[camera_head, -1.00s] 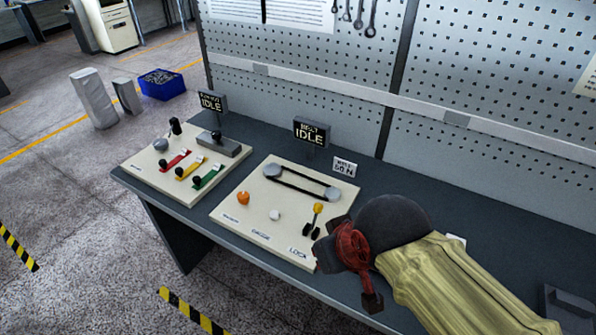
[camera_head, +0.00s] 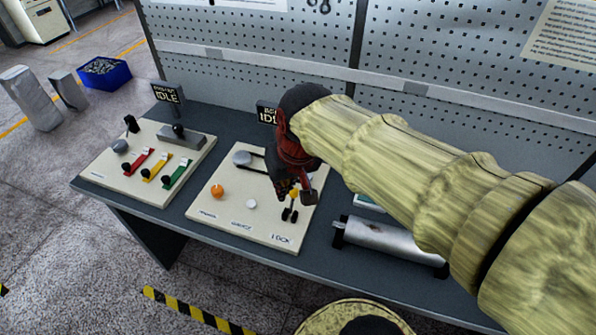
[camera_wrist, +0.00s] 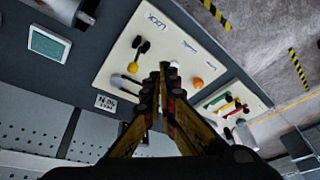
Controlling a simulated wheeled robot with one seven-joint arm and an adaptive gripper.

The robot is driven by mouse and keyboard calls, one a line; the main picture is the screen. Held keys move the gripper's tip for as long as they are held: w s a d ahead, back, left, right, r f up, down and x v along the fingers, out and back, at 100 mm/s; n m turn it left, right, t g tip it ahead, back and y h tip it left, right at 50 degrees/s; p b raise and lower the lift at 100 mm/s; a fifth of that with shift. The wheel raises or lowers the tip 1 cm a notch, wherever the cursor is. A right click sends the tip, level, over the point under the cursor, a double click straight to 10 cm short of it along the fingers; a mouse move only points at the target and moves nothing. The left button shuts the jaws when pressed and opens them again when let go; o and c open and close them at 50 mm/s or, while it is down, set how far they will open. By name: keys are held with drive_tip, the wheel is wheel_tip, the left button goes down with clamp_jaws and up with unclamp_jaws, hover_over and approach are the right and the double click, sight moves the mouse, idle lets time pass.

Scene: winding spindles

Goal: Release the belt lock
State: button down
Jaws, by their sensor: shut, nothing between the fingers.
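The belt board (camera_head: 225,226) is a cream panel with a LOCK label (camera_head: 281,239) at its front right corner. Behind the label is the belt lock (camera_head: 290,213), a black two-pronged lever with a yellow knob (camera_head: 294,193). In the wrist view the yellow knob (camera_wrist: 132,67) lies left of my fingertips and the black prongs (camera_wrist: 141,45) lie above it. My gripper (camera_head: 291,187) is shut and empty, over the board beside the lock; it also shows in the wrist view (camera_wrist: 163,68). Contact cannot be told. My gripper hides part of the belt and its right pulley.
An orange knob (camera_head: 217,191) and a white button (camera_head: 251,204) are on the same board. A board with red, yellow and green levers (camera_head: 150,170) stands to the left. A grey roller (camera_head: 385,240) lies to the right. The pegboard wall (camera_head: 440,60) closes the back.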

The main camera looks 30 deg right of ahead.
sight(294, 193)
drive_tip(key=w+d+m+g+p, duration=0.25)
drive_tip(key=w+d+p, duration=0.3)
drive_tip(key=w, duration=0.35)
drive_tip(key=w+d+f+m+g+y+p, duration=0.1)
drive_tip(key=w+d+f+m+p, duration=0.3)
drive_tip(key=d+f, duration=0.4)
drive_tip(key=shift+w+d+f+g+y+p, duration=0.35)
drive_tip(key=shift+w+d+p, duration=0.25)
drive_tip(key=shift+w+d, duration=0.45)
drive_tip(key=shift+a+f, duration=0.1)
drive_tip(key=shift+a, duration=0.05)
drive_tip(key=f, duration=0.3)
drive_tip(key=a+f, duration=0.1)
drive_tip(key=f, duration=0.2)
drive_tip(key=f+b, duration=0.1)
drive_tip(key=f, duration=0.2)
drive_tip(key=shift+s+a+f, duration=0.15)
drive_tip(key=shift+s, duration=0.05)
drive_tip(key=shift+s+a+f, duration=0.1)
drive_tip(key=shift+a+f, duration=0.05)
drive_tip(key=shift+a, duration=0.05)
drive_tip(key=shift+s+a+r, duration=0.8)
drive_tip(key=shift+s+a, duration=0.2)
drive_tip(key=shift+s, duration=0.15)
